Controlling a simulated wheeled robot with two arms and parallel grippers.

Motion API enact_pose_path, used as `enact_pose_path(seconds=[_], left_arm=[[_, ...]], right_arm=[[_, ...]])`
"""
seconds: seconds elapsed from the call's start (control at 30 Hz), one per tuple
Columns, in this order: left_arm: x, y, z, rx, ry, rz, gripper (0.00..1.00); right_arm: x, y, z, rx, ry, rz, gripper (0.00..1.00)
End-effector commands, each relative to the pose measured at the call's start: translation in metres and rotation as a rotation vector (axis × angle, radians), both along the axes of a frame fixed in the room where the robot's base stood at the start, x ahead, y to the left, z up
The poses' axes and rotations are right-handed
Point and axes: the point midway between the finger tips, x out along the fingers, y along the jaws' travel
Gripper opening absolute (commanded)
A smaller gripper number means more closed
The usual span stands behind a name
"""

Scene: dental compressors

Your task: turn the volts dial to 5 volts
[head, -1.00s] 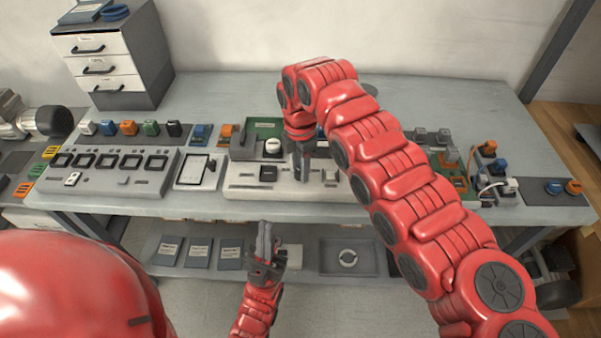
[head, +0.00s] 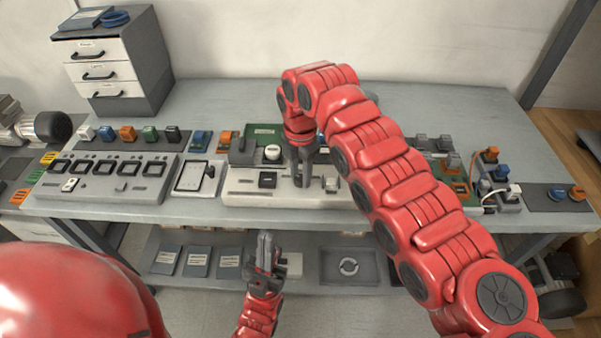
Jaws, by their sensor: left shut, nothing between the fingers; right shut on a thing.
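A light grey control panel (head: 240,198) lies at the front of the bench. My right gripper (head: 301,180) points straight down at the panel's middle, between a black square part and a light knob (head: 331,183). It is shut on a small part there, apparently the volts dial, which the fingers hide. I cannot read its setting or any scale. My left gripper (head: 265,248) is shut and empty, low in front of the bench's front edge, apart from the panel.
A white round knob (head: 272,153) stands just behind the panel near my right gripper. A row of switches (head: 112,165) and a tablet-like device (head: 196,177) lie to the left. Coloured plugs (head: 490,170) stand at right. The lower shelf holds a grey tray (head: 330,280).

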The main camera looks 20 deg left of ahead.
Motion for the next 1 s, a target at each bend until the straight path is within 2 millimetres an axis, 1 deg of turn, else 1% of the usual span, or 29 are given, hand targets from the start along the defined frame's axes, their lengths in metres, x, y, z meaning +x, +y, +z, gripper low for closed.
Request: enact_pose_path(seconds=[0.03, 0.17, 0.2, 0.47, 0.57, 0.67, 0.77, 0.93, 1.0], left_arm=[[0.0, 0.0, 0.0, 0.0, 0.0, 0.0, 0.0], [0.0, 0.0, 0.0, 0.0, 0.0, 0.0, 0.0], [0.0, 0.0, 0.0, 0.0, 0.0, 0.0, 0.0], [0.0, 0.0, 0.0, 0.0, 0.0, 0.0, 0.0], [0.0, 0.0, -0.001, 0.0, 0.0, 0.0, 0.0], [0.0, 0.0, -0.004, 0.0, 0.0, 0.0, 0.0], [0.0, 0.0, -0.006, 0.0, 0.0, 0.0, 0.0], [0.0, 0.0, -0.006, 0.0, 0.0, 0.0, 0.0], [0.0, 0.0, 0.0, 0.0, 0.0, 0.0, 0.0]], right_arm=[[0.0, 0.0, 0.0, 0.0, 0.001, 0.001, 0.43], [0.0, 0.0, 0.0, 0.0, 0.0, 0.001, 0.66], [0.0, 0.0, 0.0, 0.0, 0.0, 0.0, 0.69], [0.0, 0.0, 0.0, 0.0, 0.0, 0.0, 0.69], [0.0, 0.001, 0.005, 0.0, -0.001, 0.0, 0.69], [0.001, 0.0, 0.019, 0.0, -0.002, -0.001, 0.69], [0.001, 0.002, 0.043, 0.002, -0.008, 0.002, 0.69], [-0.001, 0.002, 0.091, 0.001, -0.003, 0.002, 0.69], [-0.001, 0.003, 0.11, 0.003, -0.004, 0.002, 0.69]])
